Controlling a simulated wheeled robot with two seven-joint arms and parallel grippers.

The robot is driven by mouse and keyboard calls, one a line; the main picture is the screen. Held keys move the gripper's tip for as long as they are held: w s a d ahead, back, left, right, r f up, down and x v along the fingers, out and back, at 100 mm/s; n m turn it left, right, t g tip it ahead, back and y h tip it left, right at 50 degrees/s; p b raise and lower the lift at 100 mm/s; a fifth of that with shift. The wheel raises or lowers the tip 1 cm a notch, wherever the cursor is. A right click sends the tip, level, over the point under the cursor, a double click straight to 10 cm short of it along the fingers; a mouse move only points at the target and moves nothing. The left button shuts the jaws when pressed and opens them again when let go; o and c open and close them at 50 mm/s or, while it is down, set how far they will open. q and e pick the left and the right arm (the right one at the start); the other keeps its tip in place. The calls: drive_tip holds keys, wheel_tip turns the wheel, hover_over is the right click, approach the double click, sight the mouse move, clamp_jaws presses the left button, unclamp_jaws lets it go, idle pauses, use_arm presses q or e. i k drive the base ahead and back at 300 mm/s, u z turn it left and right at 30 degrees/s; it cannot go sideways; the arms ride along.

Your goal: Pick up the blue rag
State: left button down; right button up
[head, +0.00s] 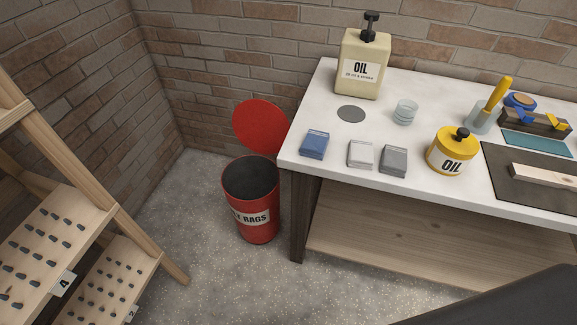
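The blue rag (314,144) lies folded on the white tabletop, near the table's left front corner. A white rag (361,154) and a grey rag (393,160) lie to its right in a row along the front edge, each apart from the blue one. Nothing covers the blue rag. Neither of my grippers shows in the head view.
The white table (312,98) also bears a beige oil dispenser (362,65), a yellow oil can (453,150) and stacked clear cups (405,112). A red bin (258,215) with its lid open stands left of the table. A wooden rack (105,205) stands at far left.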

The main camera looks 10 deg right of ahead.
sight(315, 145)
drive_tip(key=u, duration=0.95)
drive_tip(key=k, duration=0.95)
drive_tip(key=z, duration=0.05)
